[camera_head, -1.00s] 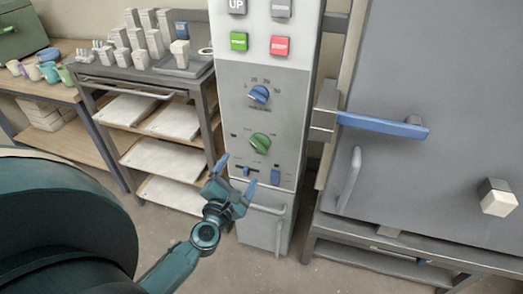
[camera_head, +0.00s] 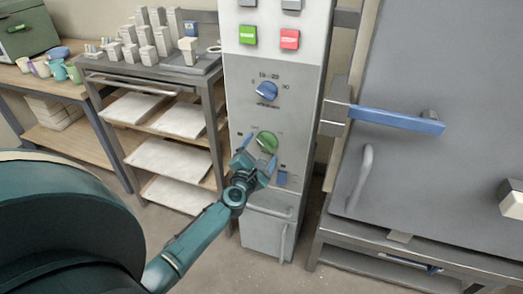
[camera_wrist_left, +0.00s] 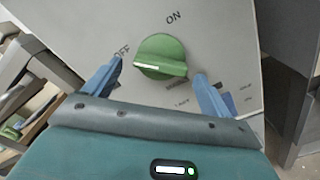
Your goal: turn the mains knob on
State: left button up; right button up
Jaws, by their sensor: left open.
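The green mains knob (camera_head: 267,142) sits low on the grey front of the control cabinet. In the left wrist view the knob (camera_wrist_left: 162,56) has a ridge with a white mark pointing left. OFF is printed at its upper left and ON above it. My left gripper (camera_head: 258,152) is open, with its blue fingertips at the knob's lower left and lower right in the head view. In the left wrist view my left gripper (camera_wrist_left: 158,80) has one finger on each side of the knob, with gaps on both sides. Contact cannot be told. My right gripper is not in view.
A blue knob (camera_head: 267,91) sits above the green one, with green (camera_head: 247,35) and red (camera_head: 289,39) buttons higher up. A blue switch (camera_head: 282,179) is below. A kiln door with a blue handle (camera_head: 395,121) stands at right, a shelf rack (camera_head: 178,160) at left.

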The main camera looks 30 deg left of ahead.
pick_arm(q)
jog(key=shift+w+a, duration=0.2)
jog(key=shift+w, duration=0.45)
jog(key=shift+c, duration=0.5)
jog(key=c, duration=0.9)
